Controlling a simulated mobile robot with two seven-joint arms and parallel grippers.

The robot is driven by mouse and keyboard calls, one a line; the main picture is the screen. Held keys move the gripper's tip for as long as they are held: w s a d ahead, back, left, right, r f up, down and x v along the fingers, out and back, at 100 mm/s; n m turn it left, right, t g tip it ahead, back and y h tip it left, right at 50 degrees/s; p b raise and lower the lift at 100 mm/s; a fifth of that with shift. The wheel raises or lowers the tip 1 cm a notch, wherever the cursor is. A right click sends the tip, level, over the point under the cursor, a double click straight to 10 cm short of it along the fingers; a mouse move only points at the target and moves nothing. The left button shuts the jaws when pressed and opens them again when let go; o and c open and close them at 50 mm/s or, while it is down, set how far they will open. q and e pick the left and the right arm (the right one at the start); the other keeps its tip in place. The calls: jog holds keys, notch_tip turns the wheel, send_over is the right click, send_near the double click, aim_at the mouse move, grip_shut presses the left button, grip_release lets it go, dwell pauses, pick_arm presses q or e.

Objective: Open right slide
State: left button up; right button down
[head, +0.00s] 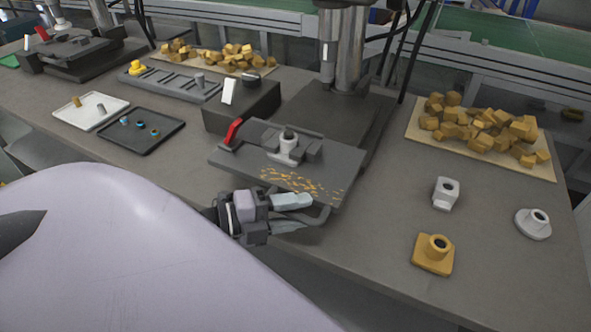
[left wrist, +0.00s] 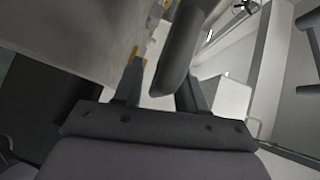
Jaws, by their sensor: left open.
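The right slide (head: 318,183) is a dark grey plate with yellow chips on its front part and a small metal fixture (head: 288,146) on top. A dark curved handle (head: 322,216) is at its front edge. My left gripper (head: 302,213) is open at this handle, with its fingers pointing right. In the left wrist view a dark rounded bar (left wrist: 180,50), which looks like the handle, lies between the open fingers (left wrist: 160,88). I cannot tell whether the fingers touch it. My right gripper is not in view.
A dark box with a red lever (head: 233,131) stands left of the plate. A white block (head: 445,193), a yellow flanged part (head: 433,254) and a round white part (head: 533,223) stand to the right. A wooden board (head: 550,170) holds yellow pieces. A black tray (head: 168,140) lies left.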

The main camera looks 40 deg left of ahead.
pick_arm(q)
jog(key=b+v, duration=0.1)
jog(key=v, duration=0.4)
jog(key=shift+s+a, duration=0.2)
jog(key=shift+s, duration=0.15)
jog(key=shift+s+a+r+b, duration=0.2)
jog(key=shift+s+a+b, duration=0.1)
jog(key=shift+s, duration=0.2)
